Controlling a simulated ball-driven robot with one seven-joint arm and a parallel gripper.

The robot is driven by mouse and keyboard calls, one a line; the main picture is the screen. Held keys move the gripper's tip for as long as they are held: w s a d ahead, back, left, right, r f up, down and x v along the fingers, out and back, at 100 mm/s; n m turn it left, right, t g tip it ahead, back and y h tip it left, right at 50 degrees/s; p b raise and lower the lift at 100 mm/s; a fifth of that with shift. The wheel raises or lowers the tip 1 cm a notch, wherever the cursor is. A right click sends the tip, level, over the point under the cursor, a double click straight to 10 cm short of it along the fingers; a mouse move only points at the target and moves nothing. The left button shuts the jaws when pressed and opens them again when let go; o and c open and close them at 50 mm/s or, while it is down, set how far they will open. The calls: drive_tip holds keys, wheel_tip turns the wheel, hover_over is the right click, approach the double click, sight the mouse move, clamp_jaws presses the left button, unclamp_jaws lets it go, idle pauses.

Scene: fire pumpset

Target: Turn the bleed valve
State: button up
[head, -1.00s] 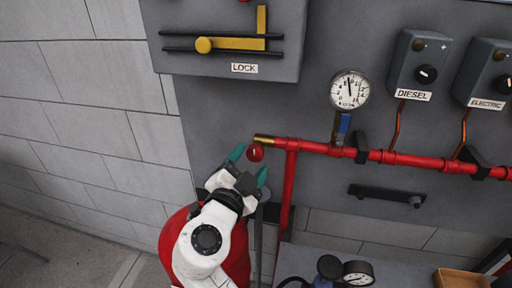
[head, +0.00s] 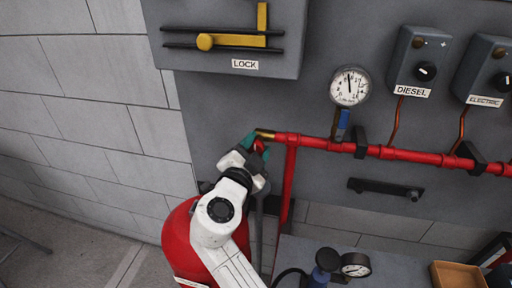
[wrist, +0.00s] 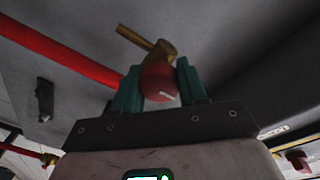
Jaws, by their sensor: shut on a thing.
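The bleed valve is a red round knob (wrist: 159,83) on a brass fitting (wrist: 150,42) at the left end of the red pipe. In the head view the brass end (head: 264,134) shows, and the red knob (head: 258,145) is partly hidden by my fingers. My gripper (head: 256,146) has reached up to the knob, with its green fingers on either side of it. In the wrist view my gripper (wrist: 160,88) is shut on the knob, one finger to its left and one to its right. A white mark shows on the knob.
The red pipe (head: 400,155) runs right along the grey panel, below a pressure gauge (head: 349,86) and the DIESEL box (head: 415,62). A vertical red pipe (head: 288,188) stands just right of my gripper. The LOCK panel (head: 235,40) is above. A red tank (head: 182,245) is below.

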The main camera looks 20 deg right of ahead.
drive_tip(key=c, duration=0.5)
drive_tip(key=shift+o, duration=0.2)
drive_tip(key=shift+f, duration=0.1)
